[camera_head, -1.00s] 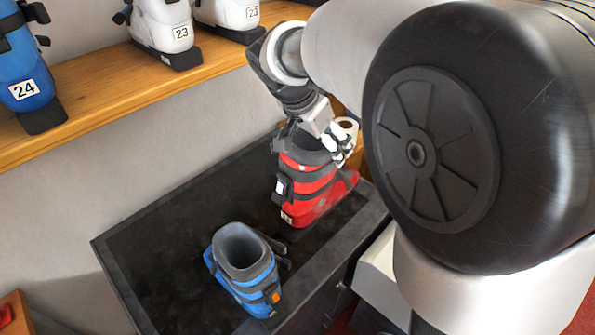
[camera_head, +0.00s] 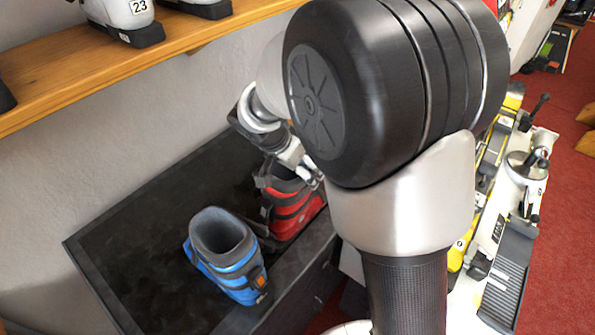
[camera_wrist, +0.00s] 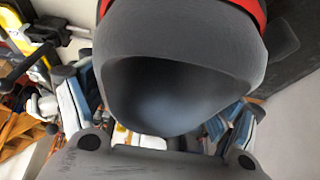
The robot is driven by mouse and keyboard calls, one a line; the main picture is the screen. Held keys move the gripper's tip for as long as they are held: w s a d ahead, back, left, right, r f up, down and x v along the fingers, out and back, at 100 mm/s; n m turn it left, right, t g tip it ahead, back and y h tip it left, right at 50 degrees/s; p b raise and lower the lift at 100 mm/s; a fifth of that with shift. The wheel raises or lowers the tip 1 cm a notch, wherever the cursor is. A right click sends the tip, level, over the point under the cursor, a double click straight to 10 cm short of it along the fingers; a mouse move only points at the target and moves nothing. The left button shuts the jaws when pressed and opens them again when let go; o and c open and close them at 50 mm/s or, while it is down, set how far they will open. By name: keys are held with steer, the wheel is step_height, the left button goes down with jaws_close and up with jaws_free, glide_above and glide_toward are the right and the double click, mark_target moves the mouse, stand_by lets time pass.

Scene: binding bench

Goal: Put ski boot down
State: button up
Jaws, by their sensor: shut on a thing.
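The red ski boot (camera_head: 290,211) has dark grey cuffs and straps and is over the black bench top, behind the blue boot. My gripper (camera_head: 307,172) is at the top of its cuff and shut on it, partly covered by my arm. In the wrist view the boot's grey cuff opening (camera_wrist: 180,55) fills the middle, close to my gripper (camera_wrist: 165,150). I cannot tell whether the sole touches the bench. The blue ski boot (camera_head: 228,262) stands upright on the bench (camera_head: 130,240), left of and nearer than the red one.
A wooden shelf (camera_head: 95,75) with white boots (camera_head: 125,15) runs along the wall above the bench. Free dark bench top lies left of the blue boot. To the right, a white unit with yellow parts (camera_head: 490,200) stands on red carpet (camera_head: 560,230).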

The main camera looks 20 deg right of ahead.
steer(key=shift+f, duration=0.35)
steer(key=o, duration=1.3)
steer(key=shift+o, duration=0.2)
steer(key=shift+s, duration=0.1)
